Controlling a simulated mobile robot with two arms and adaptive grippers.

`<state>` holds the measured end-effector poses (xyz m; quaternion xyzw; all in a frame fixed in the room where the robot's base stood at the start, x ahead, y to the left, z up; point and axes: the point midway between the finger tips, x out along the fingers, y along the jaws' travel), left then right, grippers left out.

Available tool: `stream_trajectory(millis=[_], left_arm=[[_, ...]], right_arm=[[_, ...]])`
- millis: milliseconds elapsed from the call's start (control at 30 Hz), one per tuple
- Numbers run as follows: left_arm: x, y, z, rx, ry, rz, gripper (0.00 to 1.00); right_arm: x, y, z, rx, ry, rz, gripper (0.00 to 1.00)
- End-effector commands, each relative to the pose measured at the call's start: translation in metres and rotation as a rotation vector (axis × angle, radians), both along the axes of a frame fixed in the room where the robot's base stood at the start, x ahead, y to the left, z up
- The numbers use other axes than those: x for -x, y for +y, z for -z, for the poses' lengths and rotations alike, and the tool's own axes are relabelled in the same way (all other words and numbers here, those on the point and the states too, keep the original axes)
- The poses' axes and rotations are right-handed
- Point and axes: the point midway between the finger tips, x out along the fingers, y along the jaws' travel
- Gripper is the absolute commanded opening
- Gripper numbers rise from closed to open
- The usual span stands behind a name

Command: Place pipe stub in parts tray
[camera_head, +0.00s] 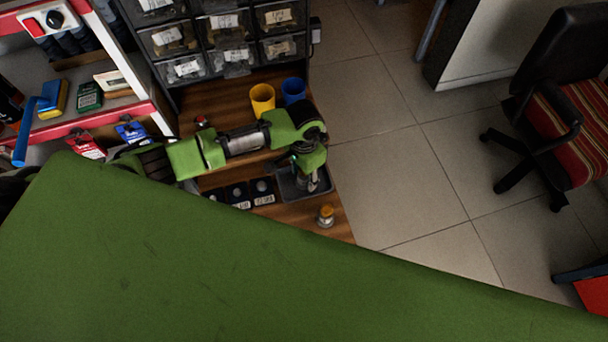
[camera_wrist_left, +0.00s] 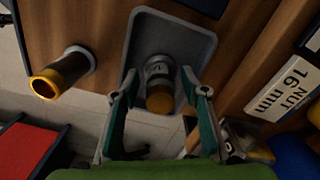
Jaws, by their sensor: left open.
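The dark grey parts tray (camera_head: 287,192) lies on the wooden bench, below my left gripper (camera_head: 311,183). In the left wrist view, the tray (camera_wrist_left: 205,42) holds a short cylinder with a grey body and an orange-brown end, which looks like a pipe stub (camera_wrist_left: 159,88). My left gripper (camera_wrist_left: 160,80) is open, with one finger on each side of that stub and visible gaps. A similar piece (camera_head: 325,216) with an orange top stands on the bench outside the tray; it also shows in the left wrist view (camera_wrist_left: 66,71). My right gripper is not in view.
Labelled dark bins (camera_head: 238,194) sit left of the tray. A yellow cup (camera_head: 262,98) and a blue cup (camera_head: 293,89) stand behind, below a drawer rack (camera_head: 220,35). The bench's right edge is close to the tray, with open tiled floor beyond.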

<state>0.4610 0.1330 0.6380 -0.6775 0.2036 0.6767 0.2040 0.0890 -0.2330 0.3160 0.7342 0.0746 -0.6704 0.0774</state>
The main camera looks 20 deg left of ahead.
Motion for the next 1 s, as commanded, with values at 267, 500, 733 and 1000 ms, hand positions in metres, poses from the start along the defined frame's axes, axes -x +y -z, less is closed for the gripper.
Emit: stream_trajectory(millis=[267, 500, 733, 1000], left_arm=[[-0.001, 0.0, -0.06, 0.001, -0.004, 0.001, 0.41], [-0.001, 0.0, -0.1, 0.001, -0.001, 0.0, 0.41], [0.0, 0.0, -0.112, 0.0, 0.0, 0.0, 0.41], [0.0, 0.0, -0.112, 0.0, 0.0, -0.001, 0.41]], right_arm=[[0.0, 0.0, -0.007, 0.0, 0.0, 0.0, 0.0], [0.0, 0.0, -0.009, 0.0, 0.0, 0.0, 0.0], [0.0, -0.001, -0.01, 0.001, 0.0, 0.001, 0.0], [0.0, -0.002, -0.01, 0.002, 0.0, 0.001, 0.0]])
